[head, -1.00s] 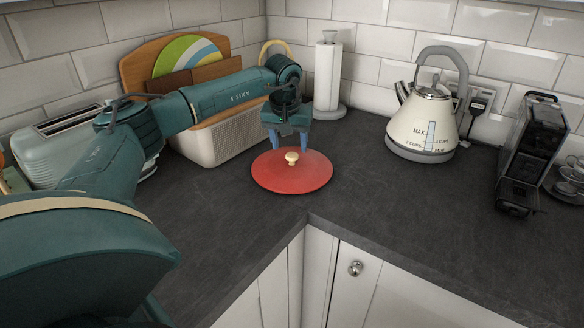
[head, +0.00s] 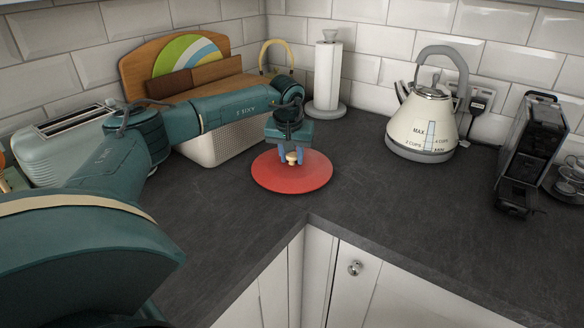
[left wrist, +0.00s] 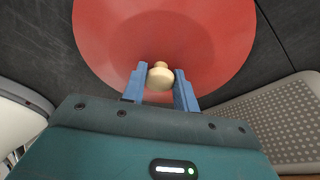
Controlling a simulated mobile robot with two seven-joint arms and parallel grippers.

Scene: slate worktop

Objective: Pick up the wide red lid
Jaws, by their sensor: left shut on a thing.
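The wide red lid (head: 292,180) lies flat on the dark worktop near its inner corner. It has a cream knob (head: 292,158) at its centre. My left gripper (head: 291,157) is over the lid with its blue fingers shut on the knob, one on either side. In the left wrist view the red lid (left wrist: 165,40) fills the top, and the knob (left wrist: 160,78) sits between the two fingertips (left wrist: 160,80). The lid appears to rest on the worktop. My right gripper is not in view.
A cream kettle (head: 424,120) stands to the right, and a black appliance (head: 530,145) beyond it. A paper towel holder (head: 327,80), a perforated cream bin (head: 215,145) and a toaster (head: 65,145) stand at the back and left. The worktop (head: 400,205) right of the lid is clear.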

